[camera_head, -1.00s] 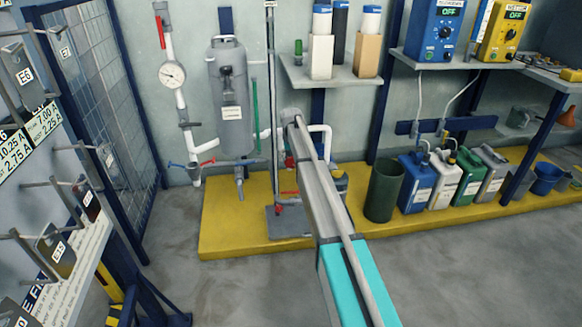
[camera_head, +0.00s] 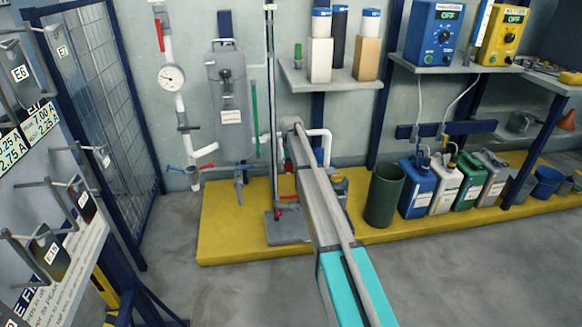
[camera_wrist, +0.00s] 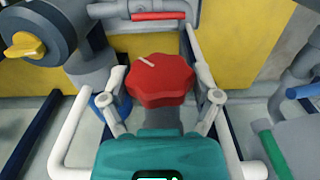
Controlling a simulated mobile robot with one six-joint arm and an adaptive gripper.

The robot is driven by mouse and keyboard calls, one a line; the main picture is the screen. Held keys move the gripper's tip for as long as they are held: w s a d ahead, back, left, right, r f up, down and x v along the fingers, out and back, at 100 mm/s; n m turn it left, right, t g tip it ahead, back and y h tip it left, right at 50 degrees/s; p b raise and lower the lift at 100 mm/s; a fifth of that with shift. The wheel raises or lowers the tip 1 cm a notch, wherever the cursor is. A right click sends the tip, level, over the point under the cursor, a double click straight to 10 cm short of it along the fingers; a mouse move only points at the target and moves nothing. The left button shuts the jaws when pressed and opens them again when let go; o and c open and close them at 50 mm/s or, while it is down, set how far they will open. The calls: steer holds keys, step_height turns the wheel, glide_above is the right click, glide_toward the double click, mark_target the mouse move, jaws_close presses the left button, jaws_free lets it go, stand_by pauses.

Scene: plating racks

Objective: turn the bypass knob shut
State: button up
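A red lobed knob (camera_wrist: 160,82) with a white mark line across its top sits in the middle of the wrist view. The white mark runs slightly aslant, from upper left to lower right. My gripper (camera_wrist: 163,97) is open, with one grey finger at the left of the knob and one at the right. A gap shows on the left; whether the right finger touches the knob is unclear. In the head view my own arm hides the gripper, and I cannot surely make out the knob there.
In the wrist view a yellow knob (camera_wrist: 24,46) on grey pipework stands at the left, and a red-handled bar (camera_wrist: 158,15) lies beyond. In the head view a dark green bin (camera_head: 384,195) and several canisters stand on a yellow platform (camera_head: 230,225). Hanging racks are close at the left.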

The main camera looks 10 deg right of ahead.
steer(key=shift+c, duration=0.9)
steer(key=shift+a+h, duration=0.1)
steer(key=shift+h, duration=0.2)
steer(key=shift+f+h+b, duration=0.1)
steer(key=shift+h+b, duration=0.4)
steer(key=shift+h, duration=0.7)
steer(key=h+b, duration=0.2)
steer(key=h, duration=0.1)
steer(key=shift+a+f+b, duration=0.15)
steer(key=shift+f+b, duration=0.05)
steer(key=shift+b, duration=0.1)
steer(key=h+b, duration=0.6)
steer(key=shift+f+b, duration=0.15)
steer(key=shift+b, duration=0.2)
steer(key=h+b, duration=0.2)
steer(key=shift+b, duration=0.4)
steer(key=shift+r, duration=0.25)
